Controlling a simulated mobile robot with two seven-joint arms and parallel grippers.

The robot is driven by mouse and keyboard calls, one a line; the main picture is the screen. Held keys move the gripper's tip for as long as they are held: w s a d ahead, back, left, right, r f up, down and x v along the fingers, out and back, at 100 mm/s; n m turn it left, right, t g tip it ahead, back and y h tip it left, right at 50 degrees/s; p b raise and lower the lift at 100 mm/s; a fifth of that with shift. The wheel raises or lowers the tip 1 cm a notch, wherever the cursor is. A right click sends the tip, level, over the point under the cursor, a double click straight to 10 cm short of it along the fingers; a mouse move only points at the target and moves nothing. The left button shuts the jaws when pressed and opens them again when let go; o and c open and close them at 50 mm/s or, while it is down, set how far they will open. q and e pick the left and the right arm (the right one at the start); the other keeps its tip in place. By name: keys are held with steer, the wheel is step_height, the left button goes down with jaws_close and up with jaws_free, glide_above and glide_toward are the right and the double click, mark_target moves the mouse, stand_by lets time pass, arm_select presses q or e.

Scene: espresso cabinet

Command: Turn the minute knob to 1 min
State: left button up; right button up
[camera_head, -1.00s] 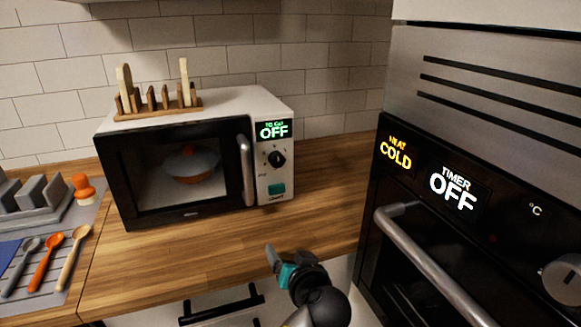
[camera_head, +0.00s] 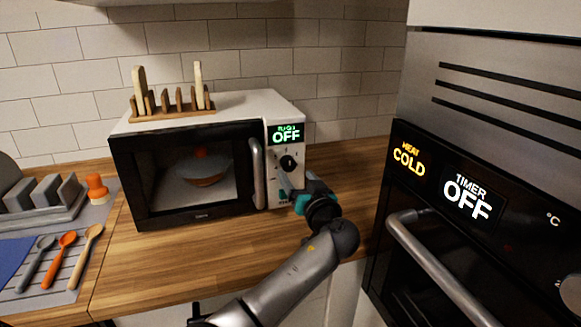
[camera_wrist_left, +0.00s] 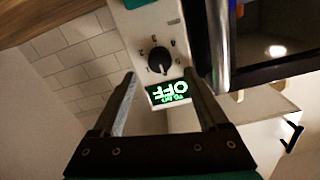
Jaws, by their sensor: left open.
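The microwave (camera_head: 222,106) stands on the wooden counter with its door closed. Its black minute knob (camera_head: 288,163) is on the white front panel, below a green display (camera_head: 286,134) that reads OFF. In the left wrist view the knob (camera_wrist_left: 159,60) shows upside down with digits around it, and the display (camera_wrist_left: 168,92) lies between the fingers. My left gripper (camera_head: 300,192) is in front of the panel's lower part, below the knob, and covers part of the green button there. In the wrist view its two fingers (camera_wrist_left: 163,88) are spread with nothing between them. My right gripper is out of view.
The microwave's vertical handle (camera_head: 257,172) is just left of the panel. A wooden rack (camera_head: 172,115) sits on top. An oven (camera_head: 470,230) with a bar handle stands at the right. Spoons and a grey holder (camera_head: 45,215) are at the left.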

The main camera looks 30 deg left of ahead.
mark_target(290, 166)
arm_select(q)
steer(key=shift+x, duration=2.95)
steer(key=shift+c, duration=0.3)
jaws_close()
